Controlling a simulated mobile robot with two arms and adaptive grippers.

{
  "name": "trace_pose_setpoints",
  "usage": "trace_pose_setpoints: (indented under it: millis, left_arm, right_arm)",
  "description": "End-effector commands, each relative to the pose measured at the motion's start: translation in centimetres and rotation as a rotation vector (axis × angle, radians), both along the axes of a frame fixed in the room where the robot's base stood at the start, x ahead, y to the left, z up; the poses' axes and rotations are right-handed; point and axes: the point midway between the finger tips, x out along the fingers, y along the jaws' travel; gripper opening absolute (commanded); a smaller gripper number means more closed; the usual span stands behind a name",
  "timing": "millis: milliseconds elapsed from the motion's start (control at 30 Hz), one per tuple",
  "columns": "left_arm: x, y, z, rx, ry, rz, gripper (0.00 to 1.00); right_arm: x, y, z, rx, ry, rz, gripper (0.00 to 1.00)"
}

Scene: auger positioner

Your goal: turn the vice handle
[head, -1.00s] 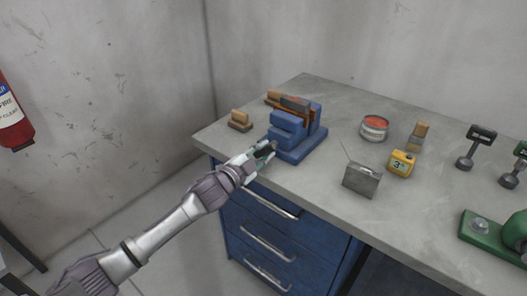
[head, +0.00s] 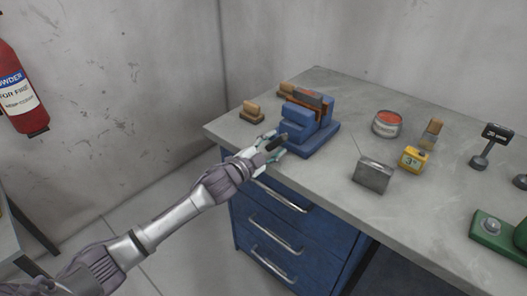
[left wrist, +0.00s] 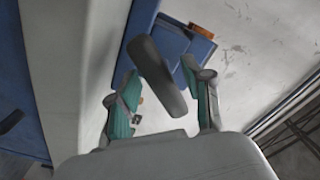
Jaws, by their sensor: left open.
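The blue vice (head: 306,128) stands at the near left corner of the grey workbench, with a brownish piece at its jaws. Its dark handle (left wrist: 157,75) shows in the left wrist view, running lengthwise between the fingers of my left gripper (left wrist: 165,98). The gripper is open, with a green-padded finger on each side of the handle; whether either touches it I cannot tell. In the head view my left gripper (head: 268,147) is at the front of the vice, partly hiding the handle. My right gripper is in neither view.
A wooden brush (head: 252,112) lies left of the vice. A metal block (head: 373,174), a red-topped tin (head: 387,123), a yellow timer (head: 413,159) and a green machine (head: 495,230) stand to the right. Blue drawers (head: 275,222) are below the bench edge.

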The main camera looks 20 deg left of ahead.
Motion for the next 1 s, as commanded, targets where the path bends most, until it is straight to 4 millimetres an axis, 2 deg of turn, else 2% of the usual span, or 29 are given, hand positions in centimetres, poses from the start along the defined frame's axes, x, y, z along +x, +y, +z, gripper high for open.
trace_pose_setpoints:
  millis: [300, 500, 700, 1000]
  left_arm:
    - [-5.9, 2.1, -0.2, 0.003, 0.003, 0.0, 0.5]
    - [-9.0, 3.3, -0.1, 0.003, 0.002, 0.0, 0.5]
    - [-10.5, 3.9, 0.0, 0.003, 0.0, 0.001, 0.5]
    - [-10.7, 3.9, 0.1, 0.003, -0.002, 0.001, 0.5]
  right_arm:
    - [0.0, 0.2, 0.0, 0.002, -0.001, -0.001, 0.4]
    - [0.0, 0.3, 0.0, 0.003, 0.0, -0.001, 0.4]
    - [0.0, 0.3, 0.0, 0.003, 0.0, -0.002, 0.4]
    - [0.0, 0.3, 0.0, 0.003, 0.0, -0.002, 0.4]
